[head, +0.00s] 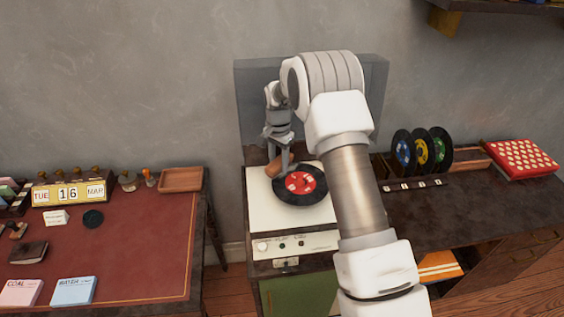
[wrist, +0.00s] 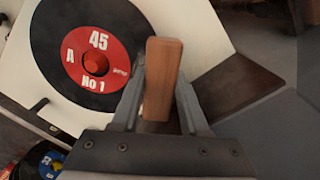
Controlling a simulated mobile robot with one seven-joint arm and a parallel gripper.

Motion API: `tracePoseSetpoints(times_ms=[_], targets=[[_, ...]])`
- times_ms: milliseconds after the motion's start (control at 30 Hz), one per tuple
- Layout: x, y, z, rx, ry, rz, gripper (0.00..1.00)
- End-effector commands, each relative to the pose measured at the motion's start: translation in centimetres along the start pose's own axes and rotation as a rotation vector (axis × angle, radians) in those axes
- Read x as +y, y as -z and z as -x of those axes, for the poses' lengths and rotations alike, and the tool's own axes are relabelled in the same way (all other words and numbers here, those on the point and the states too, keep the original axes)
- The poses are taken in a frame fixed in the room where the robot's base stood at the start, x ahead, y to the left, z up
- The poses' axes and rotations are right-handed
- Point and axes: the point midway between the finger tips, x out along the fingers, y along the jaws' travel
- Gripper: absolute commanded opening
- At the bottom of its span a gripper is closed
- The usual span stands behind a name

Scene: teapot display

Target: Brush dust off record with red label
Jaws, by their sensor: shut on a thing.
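The record with the red label (head: 312,196) lies flat on the cream turntable (head: 261,214); in the wrist view it (wrist: 68,24) shows "45", "A" and "No 1" around a red centre piece. My gripper (head: 281,160) is shut on a brown wooden thing, seemingly the brush (head: 273,167), at the record's upper left edge. In the wrist view the brush's wooden body (wrist: 162,78) stands between my fingers, beside the record's edge. Bristles are hidden, and I cannot tell whether it touches the record. No dust is clearly visible.
A raised grey lid (head: 254,90) stands behind the turntable. At right, a rack (head: 415,184) holds records with blue, yellow and green labels, next to a red patterned box (head: 520,158). At left is a red-topped desk (head: 135,240) with a calendar (head: 68,193) and a wooden tray (head: 181,180).

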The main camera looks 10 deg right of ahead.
Motion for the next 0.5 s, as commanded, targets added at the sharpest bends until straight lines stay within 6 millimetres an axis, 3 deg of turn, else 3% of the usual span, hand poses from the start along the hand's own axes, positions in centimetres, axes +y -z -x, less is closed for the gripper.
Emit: tracePoseSetpoints(times_ms=[167, 500], targets=[[0.4, -0.4, 0.1, 0.001, 0.0, -0.001, 0.0], [3.2, -1.3, -0.1, 0.001, 0.001, -0.001, 0.0]])
